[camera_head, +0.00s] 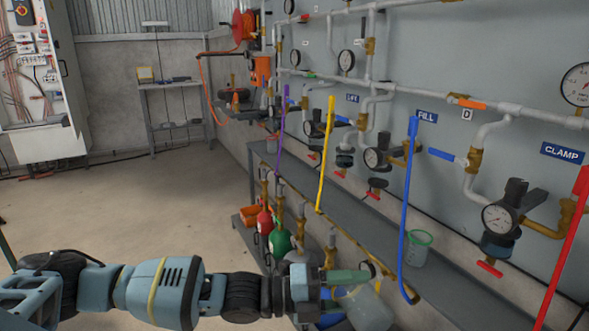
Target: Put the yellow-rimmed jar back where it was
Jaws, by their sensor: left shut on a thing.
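My left arm comes in from the lower left, and its gripper (350,291) is shut on a pale translucent jar (369,309) at the bottom centre. The jar is tilted and hangs in front of the long grey shelf, apart from it as far as I can see. The gripper hides part of it; a small yellowish edge shows near the fingers, but the rim is not clear. A similar jar with a green rim (419,237) stands upright on the shelf, to the right of my gripper. My right gripper is not in view.
The grey shelf (345,205) runs along the wall below gauges and valves. Long purple, yellow (326,155), blue (409,200) and red (565,245) levers hang in front of it. Red and green bottles (279,241) stand below. The floor at left is clear.

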